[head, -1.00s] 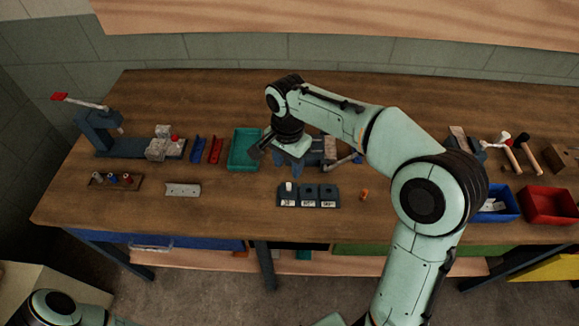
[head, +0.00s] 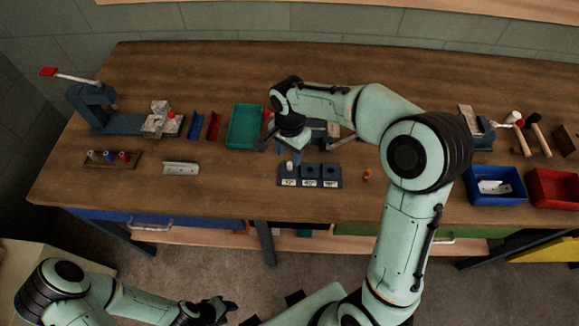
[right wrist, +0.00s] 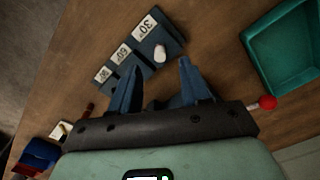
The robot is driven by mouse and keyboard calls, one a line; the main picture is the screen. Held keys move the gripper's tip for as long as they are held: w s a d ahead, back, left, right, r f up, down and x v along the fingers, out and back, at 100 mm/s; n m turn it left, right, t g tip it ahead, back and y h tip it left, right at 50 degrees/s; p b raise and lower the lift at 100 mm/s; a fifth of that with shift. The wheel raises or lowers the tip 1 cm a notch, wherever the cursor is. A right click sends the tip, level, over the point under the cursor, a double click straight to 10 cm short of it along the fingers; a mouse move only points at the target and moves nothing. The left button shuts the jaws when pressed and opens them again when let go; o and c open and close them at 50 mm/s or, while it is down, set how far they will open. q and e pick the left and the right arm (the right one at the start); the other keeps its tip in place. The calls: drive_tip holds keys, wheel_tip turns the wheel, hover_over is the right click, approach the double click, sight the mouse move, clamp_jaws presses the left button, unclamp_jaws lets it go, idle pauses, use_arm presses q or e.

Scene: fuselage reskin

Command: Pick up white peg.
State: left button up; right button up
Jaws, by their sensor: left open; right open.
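A short white peg (head: 289,165) stands upright in the slot marked 30 of a dark blue-grey three-slot block (head: 332,183) on the workbench. It also shows in the right wrist view (right wrist: 160,54), just beyond my fingertips. My right gripper (head: 292,152) hangs just behind and above the block. In the right wrist view it (right wrist: 157,78) is open, its two blue-grey fingers apart and nothing between them. The peg lies roughly in line with the gap, near the right-hand finger. My left gripper (head: 228,308) is low in front of the bench, away from the peg.
A wooden rack (head: 132,163) with several small coloured pegs and a pale metal plate (head: 181,169) lie to the left. A green tray (head: 245,127) is behind left of the block. An orange piece (head: 367,174) stands right of it. Blue (head: 495,197) and red (head: 553,187) bins are further right.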

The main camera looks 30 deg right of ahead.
sight(290, 163)
wheel_tip(290, 163, down, 4)
drive_tip(key=shift+f, duration=0.15)
clamp_jaws()
drive_tip(key=shift+r, duration=0.2)
